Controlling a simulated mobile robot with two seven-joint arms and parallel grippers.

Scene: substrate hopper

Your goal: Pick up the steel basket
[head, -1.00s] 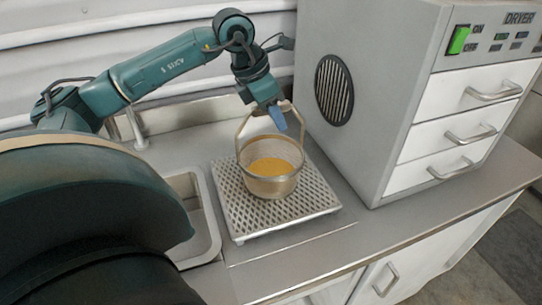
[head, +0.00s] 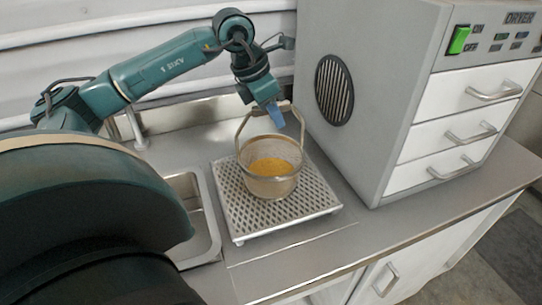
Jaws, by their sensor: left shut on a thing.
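The steel basket (head: 270,186) is a round mesh basket with a tall handle and yellow-orange material (head: 271,167) inside. It is upright over the perforated metal rack (head: 235,214); I cannot tell whether its bottom touches the rack. My left gripper (head: 275,114) comes down from above and is shut on the top of the basket's handle. The fingers partly hide the handle's top bar. My right gripper is not in view.
A grey dryer (head: 376,90) with a round vent and white drawers stands close to the right of the basket. A sink (head: 206,222) lies left of the rack. The counter (head: 330,245) in front is clear.

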